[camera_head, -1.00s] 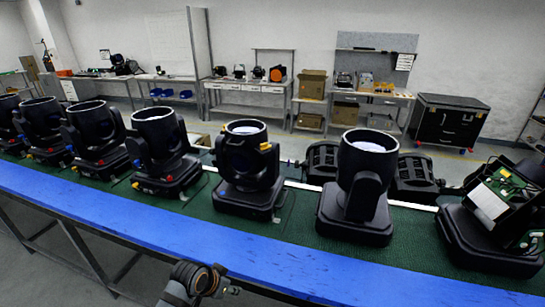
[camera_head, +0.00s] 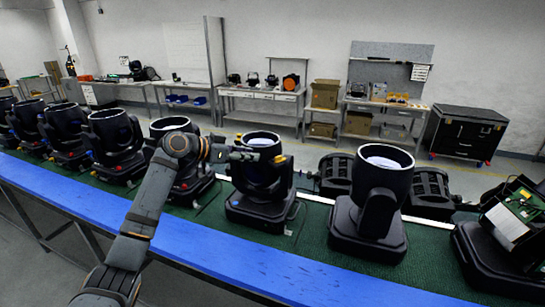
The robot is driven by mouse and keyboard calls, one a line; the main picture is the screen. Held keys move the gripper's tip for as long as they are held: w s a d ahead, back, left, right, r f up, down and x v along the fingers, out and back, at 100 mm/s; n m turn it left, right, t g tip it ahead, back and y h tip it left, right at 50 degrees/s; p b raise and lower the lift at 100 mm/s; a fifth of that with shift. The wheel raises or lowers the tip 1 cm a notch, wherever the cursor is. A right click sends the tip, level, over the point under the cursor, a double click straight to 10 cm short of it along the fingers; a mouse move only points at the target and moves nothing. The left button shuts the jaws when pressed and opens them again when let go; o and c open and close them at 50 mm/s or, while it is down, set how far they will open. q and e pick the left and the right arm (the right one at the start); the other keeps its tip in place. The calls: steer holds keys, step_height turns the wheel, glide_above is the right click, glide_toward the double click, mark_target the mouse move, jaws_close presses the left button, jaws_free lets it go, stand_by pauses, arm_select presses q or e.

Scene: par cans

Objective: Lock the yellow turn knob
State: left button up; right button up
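A black par can (camera_head: 262,185) stands upright on the green belt, just right of my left arm. A yellow knob (camera_head: 279,160) shows on the right side of its head. A bit of yellow also shows at its upper left, partly hidden by my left gripper. I cannot tell from here whether the knob is locked. My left gripper (camera_head: 245,154) is at the upper left of this can's head, overlapping its rim in the picture. Its fingers are too small and dark to tell open or shut, or whether they touch the can. My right gripper is not in view.
Several more par cans stand along the green belt (camera_head: 312,225), including a close one on the right (camera_head: 374,210). An opened unit with a green circuit board (camera_head: 525,208) is at far right. A blue rail (camera_head: 230,255) runs along the front.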

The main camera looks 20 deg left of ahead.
mark_target(276, 157)
arm_select(q)
steer(key=p+x, duration=0.5)
steer(key=x, duration=0.5)
jaws_close()
